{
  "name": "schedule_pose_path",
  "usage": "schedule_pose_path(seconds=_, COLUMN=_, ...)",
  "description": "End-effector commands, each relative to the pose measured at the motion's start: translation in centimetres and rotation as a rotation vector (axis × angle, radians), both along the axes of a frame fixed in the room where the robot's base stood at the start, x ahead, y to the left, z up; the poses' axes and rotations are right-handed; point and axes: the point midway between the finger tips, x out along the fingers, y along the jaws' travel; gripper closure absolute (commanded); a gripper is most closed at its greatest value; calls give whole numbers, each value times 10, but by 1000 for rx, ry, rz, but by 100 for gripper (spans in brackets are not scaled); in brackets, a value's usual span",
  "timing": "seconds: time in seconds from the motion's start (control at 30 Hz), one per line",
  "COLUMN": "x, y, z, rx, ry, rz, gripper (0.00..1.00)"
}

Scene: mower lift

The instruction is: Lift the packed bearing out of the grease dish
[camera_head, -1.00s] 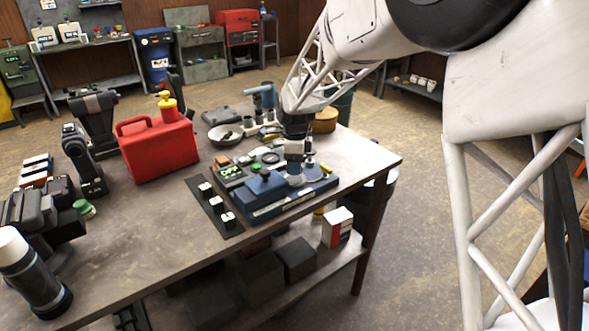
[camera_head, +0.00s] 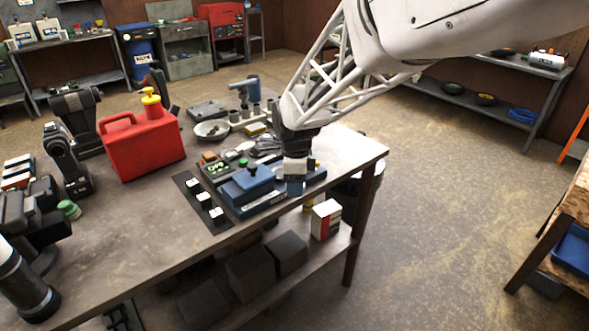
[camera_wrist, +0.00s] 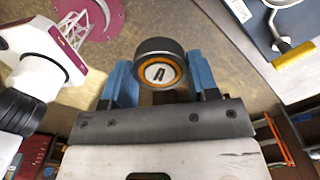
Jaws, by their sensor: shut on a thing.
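My gripper (camera_head: 296,186) is low over the front right part of the blue fixture on the bench, near the bench's front edge. In the wrist view its blue-padded fingers (camera_wrist: 162,82) are shut on a short round dark piece, which looks like the bearing (camera_wrist: 153,48). The piece has an orange ring around a pale face with a dark slot. In the head view I cannot make out the piece at the fingertips. A shallow pale dish (camera_head: 200,136) with dark contents stands farther back on the bench; I cannot tell whether it is the grease dish.
The blue fixture (camera_head: 240,204) is close beside my gripper. A dark strip with white-topped knobs (camera_head: 182,185) lies to its left. A red can (camera_head: 140,155) stands farther left. A red-and-white box (camera_head: 325,222) is on the lower shelf. Open floor lies right of the bench.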

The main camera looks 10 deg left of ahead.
Motion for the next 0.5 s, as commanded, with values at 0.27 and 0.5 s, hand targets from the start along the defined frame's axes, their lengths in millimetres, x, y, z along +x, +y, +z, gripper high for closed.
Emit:
schedule_pose_path(seconds=0.27, x=-11, y=-5, z=1, rx=0, ry=0, rz=0, gripper=75)
schedule_pose_path(seconds=0.5, x=-12, y=-5, z=1, rx=0, ry=0, rz=0, gripper=75)
